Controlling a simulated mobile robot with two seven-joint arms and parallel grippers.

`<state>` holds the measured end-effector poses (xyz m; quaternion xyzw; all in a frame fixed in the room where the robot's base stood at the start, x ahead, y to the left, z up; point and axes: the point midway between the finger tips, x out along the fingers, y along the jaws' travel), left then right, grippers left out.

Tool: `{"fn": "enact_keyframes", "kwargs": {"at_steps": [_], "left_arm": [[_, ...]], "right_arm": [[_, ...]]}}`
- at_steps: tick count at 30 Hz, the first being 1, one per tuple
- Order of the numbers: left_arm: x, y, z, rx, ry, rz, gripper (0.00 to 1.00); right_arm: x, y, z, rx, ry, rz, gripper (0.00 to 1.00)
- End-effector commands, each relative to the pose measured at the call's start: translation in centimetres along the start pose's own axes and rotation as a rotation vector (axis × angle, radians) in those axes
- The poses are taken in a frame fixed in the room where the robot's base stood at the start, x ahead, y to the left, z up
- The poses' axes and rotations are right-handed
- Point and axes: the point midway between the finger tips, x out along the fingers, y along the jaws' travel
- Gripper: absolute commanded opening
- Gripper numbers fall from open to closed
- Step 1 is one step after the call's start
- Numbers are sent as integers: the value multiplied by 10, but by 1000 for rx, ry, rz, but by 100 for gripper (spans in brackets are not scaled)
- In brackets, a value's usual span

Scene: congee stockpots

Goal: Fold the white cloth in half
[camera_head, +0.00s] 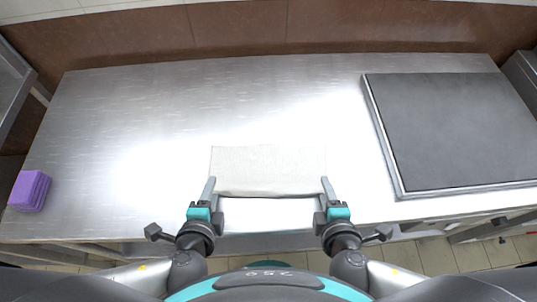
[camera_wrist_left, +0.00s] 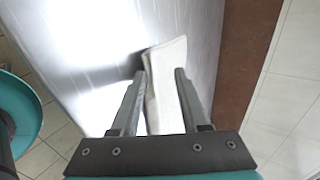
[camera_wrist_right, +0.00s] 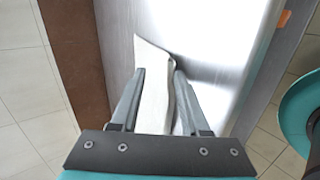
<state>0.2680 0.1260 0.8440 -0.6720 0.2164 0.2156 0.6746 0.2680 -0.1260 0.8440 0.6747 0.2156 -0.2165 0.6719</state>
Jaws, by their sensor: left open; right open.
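The white cloth (camera_head: 268,168) lies as a wide, off-white rectangle near the front edge of the steel table, with a thin dark shadow along its near edge. My left gripper (camera_head: 211,184) is open at the cloth's near left corner. In the left wrist view the cloth (camera_wrist_left: 166,90) shows between the parted fingers. My right gripper (camera_head: 326,184) is open at the near right corner. In the right wrist view the cloth (camera_wrist_right: 153,95) also shows between the parted fingers. I cannot tell how many layers the cloth has.
The steel table (camera_head: 130,110) is bare behind and to the left of the cloth. A dark grey slab with a metal rim (camera_head: 460,130) takes up the right side. A purple block (camera_head: 30,190) sits at the far left edge. A brown wall (camera_head: 240,28) runs behind the table.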

Motion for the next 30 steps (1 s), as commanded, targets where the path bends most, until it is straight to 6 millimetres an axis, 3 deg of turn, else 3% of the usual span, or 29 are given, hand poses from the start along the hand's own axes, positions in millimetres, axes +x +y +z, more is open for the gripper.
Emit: {"fn": "enact_keyframes", "kwargs": {"at_steps": [7, 24, 30], "left_arm": [[-9, -6, 0, -1, 1, 0, 55], [-93, -35, 0, 0, 1, 3, 55], [-102, -38, 0, 0, 0, 1, 55]], "right_arm": [[-9, 6, 0, 1, 1, 0, 55], [-93, 35, 0, 0, 1, -2, 55], [-102, 38, 0, -1, -1, 0, 55]]}}
